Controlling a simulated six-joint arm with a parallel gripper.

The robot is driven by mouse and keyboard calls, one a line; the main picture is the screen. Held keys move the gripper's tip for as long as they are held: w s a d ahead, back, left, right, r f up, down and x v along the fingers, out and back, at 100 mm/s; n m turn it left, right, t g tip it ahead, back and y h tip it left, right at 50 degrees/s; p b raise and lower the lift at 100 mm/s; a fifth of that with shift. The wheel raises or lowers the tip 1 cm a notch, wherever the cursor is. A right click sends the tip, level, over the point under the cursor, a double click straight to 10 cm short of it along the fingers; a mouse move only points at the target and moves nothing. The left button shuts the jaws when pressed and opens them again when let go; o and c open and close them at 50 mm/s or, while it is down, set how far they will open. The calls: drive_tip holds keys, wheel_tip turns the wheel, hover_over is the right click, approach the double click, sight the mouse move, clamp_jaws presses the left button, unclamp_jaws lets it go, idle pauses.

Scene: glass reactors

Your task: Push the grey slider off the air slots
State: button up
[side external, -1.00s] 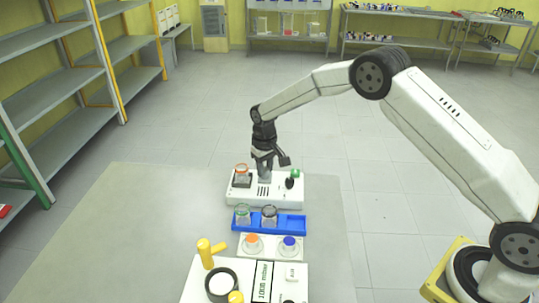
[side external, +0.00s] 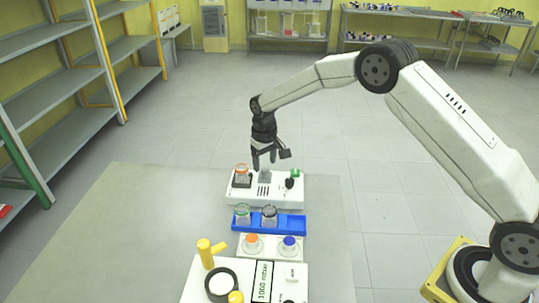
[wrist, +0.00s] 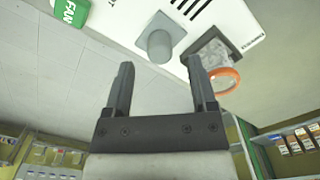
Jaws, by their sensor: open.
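The grey slider (side external: 265,175) sits on top of the white box (side external: 236,198), at the far side of the dark air slots (side external: 263,190). The slots show uncovered in the side view, with the slider beside them. In the wrist view the slider's rounded grey knob (wrist: 160,46) stands just beyond and between my fingers, and part of the slots (wrist: 190,8) shows at the top edge. My gripper (side external: 264,164) is open and empty, pointing down above the slider. Its two fingers (wrist: 160,68) also show in the wrist view, apart from the knob.
A jar with an orange ring (side external: 241,170) stands on the box's left side. A green FAN part (side external: 295,173) and a black knob (side external: 289,183) are at its right. A blue tray (side external: 253,228) with jars is in front. Open floor lies behind.

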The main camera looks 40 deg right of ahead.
sight(265, 169)
drive_tip(key=shift+r, duration=2.65)
drive_tip(key=s+d+r+t, duration=0.2)
drive_tip(key=s, duration=2.7)
drive_tip(key=shift+t, duration=0.3)
drive_tip(key=shift+w, duration=0.1)
